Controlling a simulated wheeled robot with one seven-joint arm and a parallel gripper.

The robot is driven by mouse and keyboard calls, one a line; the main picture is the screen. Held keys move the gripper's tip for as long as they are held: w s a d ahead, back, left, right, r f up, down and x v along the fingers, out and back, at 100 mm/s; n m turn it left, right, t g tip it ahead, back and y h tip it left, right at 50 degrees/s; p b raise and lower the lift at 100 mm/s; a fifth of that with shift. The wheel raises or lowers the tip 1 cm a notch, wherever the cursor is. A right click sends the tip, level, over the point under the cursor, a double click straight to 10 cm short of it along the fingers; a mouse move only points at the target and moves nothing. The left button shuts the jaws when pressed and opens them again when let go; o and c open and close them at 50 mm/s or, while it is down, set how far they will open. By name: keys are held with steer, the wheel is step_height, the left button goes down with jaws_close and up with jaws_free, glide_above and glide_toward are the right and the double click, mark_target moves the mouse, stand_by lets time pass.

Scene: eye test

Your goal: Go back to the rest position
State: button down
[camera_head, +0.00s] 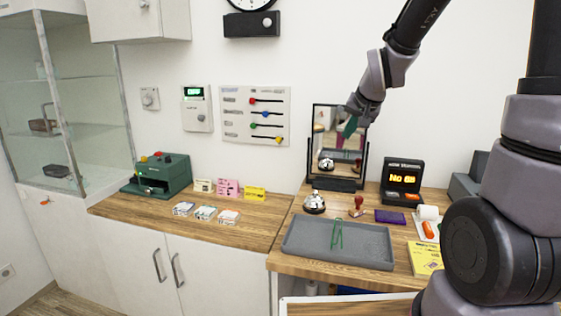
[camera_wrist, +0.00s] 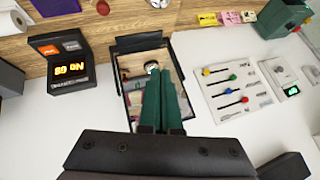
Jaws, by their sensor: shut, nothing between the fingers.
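My gripper (camera_head: 350,127) is raised in front of the mirror in a dark frame (camera_head: 341,183), above the wooden counter. Its green fingers (camera_wrist: 160,72) lie side by side, shut and empty, in the wrist view. They cover part of the mirror (camera_wrist: 135,92) there, and the wrist picture is upside down. I cannot tell how far the fingertips are from the glass.
A grey tray (camera_head: 292,246) holding a green wire-like item (camera_head: 337,235) lies below. A bell (camera_head: 314,203), a stamp (camera_head: 357,207) and a lit display box (camera_head: 402,181) stand nearby. A slider panel (camera_head: 256,115) hangs left of the mirror.

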steer(key=s+d+r, duration=0.2)
steer(key=s+r, duration=0.3)
steer(key=s, duration=0.6)
steer(key=s+d+r, duration=0.3)
steer(key=s+r, duration=0.3)
steer(key=s, duration=0.5)
steer(key=shift+s+r+g, duration=0.15)
steer(key=shift+s+g, duration=0.05)
steer(key=shift+g, duration=0.1)
